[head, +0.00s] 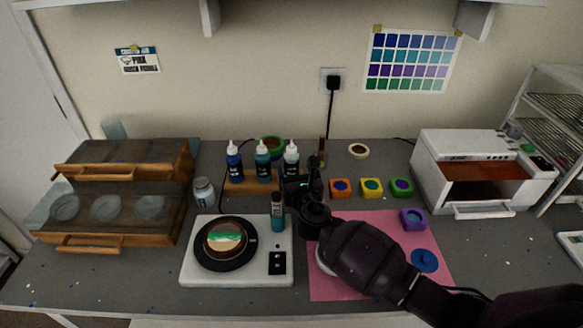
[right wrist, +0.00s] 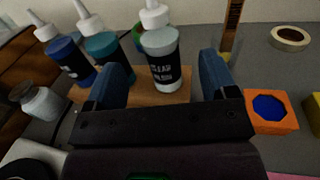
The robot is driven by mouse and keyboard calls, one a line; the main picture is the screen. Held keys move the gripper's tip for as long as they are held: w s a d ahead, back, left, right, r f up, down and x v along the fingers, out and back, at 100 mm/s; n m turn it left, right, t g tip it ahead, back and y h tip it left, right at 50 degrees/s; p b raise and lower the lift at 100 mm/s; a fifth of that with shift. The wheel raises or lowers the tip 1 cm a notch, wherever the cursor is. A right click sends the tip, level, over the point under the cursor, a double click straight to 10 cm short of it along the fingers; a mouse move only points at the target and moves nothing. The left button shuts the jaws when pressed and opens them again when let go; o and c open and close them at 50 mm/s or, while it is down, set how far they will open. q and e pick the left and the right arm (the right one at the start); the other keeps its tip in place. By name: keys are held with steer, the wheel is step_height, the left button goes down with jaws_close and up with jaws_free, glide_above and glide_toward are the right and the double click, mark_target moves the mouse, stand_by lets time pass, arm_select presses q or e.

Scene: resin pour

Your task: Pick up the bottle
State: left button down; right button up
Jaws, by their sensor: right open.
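Three squeeze bottles with white nozzle caps stand upright in a row on a wooden stand (head: 238,188): a dark blue one (head: 234,164), a teal one (head: 263,165) and a pale one with a black label (head: 291,163). My right gripper (head: 300,183) is open just in front of the pale bottle. In the right wrist view, the pale bottle (right wrist: 162,52) shows between the two fingers (right wrist: 163,80); I cannot tell whether they reach around it. My left gripper is not in view.
A glass jar (head: 203,191) is left of the stand. Orange (head: 340,188), yellow and green moulds sit to the right. A pink mat (head: 340,285) lies under my right arm.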

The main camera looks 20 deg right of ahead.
mark_target(293, 163)
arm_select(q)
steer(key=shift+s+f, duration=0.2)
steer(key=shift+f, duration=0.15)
arm_select(e)
steer(key=shift+w+d, duration=0.15)
steer(key=shift+w, duration=1.3)
steer(key=shift+w+d, duration=0.1)
steer(key=shift+w, duration=1.35)
steer(key=shift+c, duration=0.4)
steer(key=c, duration=1)
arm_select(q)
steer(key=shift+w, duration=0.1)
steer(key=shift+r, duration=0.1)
arm_select(e)
steer(key=shift+r, duration=0.1)
